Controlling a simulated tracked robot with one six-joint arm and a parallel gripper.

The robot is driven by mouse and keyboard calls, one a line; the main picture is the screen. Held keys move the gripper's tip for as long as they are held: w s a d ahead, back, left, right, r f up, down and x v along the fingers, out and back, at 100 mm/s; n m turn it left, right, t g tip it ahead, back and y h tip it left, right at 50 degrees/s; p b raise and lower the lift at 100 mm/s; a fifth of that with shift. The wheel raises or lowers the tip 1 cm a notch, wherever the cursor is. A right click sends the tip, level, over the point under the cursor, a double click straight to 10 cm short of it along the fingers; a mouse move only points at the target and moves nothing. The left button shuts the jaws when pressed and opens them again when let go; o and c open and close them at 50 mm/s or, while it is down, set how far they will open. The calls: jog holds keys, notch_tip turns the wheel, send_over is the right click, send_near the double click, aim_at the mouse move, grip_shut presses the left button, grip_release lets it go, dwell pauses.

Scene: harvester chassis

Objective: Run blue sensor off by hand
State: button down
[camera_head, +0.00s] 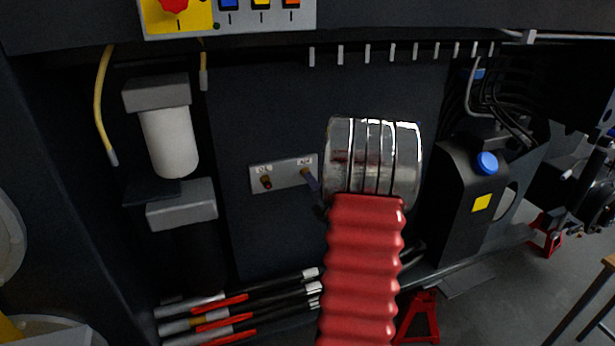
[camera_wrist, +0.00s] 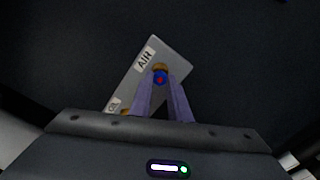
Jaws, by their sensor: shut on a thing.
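A small light plate (camera_head: 284,174) on the dark chassis wall carries two brass ports, marked OIL and AIR. The plate also shows tilted in the wrist view (camera_wrist: 181,55). The blue sensor (camera_wrist: 160,75), with a reddish middle, sits at the brass AIR port (camera_wrist: 160,66). The brass OIL port (camera_head: 266,182) shows open and bare. My gripper (camera_wrist: 161,82) is shut on the blue sensor, one finger on each side.
A white filter canister (camera_head: 170,142) is mounted left of the plate. Hoses with red sleeves (camera_head: 220,313) lie below it. A control panel (camera_head: 228,19) is above. A black tank with a blue cap (camera_head: 487,163) stands at the right.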

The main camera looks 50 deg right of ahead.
jog(key=shift+s+f+n, duration=0.15)
jog(key=shift+f+n, duration=0.05)
jog(key=shift+n, duration=0.3)
jog(key=c, duration=1.6)
grip_release()
jog(key=shift+r, duration=0.15)
jog(key=shift+c, duration=1.1)
jog(key=shift+v, duration=1)
